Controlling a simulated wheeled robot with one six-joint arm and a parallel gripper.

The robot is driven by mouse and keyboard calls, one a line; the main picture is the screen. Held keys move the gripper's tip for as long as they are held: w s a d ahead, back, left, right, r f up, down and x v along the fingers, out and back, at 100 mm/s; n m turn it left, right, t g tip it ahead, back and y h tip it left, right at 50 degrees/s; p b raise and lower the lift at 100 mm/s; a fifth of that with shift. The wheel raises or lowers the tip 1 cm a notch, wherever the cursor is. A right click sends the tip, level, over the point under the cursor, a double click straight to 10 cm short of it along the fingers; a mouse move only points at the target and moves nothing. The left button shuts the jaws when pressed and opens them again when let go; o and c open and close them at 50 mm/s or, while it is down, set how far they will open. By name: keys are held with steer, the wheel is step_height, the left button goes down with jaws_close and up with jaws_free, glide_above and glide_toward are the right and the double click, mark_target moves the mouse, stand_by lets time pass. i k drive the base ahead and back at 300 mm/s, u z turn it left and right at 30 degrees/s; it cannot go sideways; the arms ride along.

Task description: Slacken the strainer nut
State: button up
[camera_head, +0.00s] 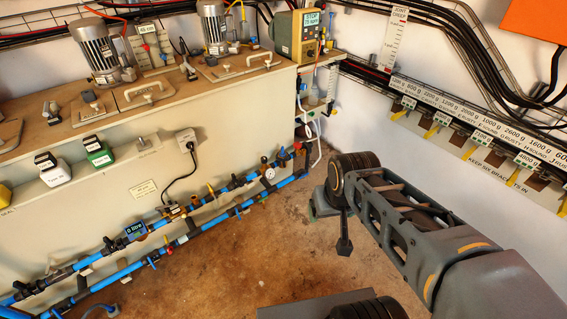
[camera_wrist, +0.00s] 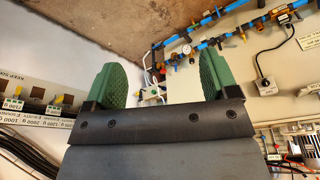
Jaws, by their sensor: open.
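Two blue pipe runs (camera_head: 215,207) with dark fittings cross the lower front of the beige cabinet. A round white gauge (camera_head: 269,173) stands near the right end of the upper run. I cannot tell which fitting is the strainer nut. The pipes also show at the top of the wrist view (camera_wrist: 233,32). My gripper (camera_wrist: 157,78) is open, its two green pads wide apart with nothing between them. In the head view my gripper is mostly hidden by my arm, right of the pipes' right end and apart from them.
The beige cabinet (camera_head: 75,230) carries motors (camera_head: 98,50) and lidded hatches. A yellow meter (camera_head: 297,38) stands at its right end. A row of labelled weight brackets (camera_head: 470,130) lines the right wall, with black cables above. The brown floor (camera_head: 225,270) before the pipes is clear.

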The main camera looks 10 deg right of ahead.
mark_target(283, 159)
steer(key=k, duration=0.55)
steer(key=u, duration=0.85)
steer(key=i, duration=0.75)
steer(key=u, duration=0.45)
steer(key=i, duration=0.75)
steer(key=z, duration=1)
steer(key=i, duration=0.7)
steer(key=z, duration=0.8)
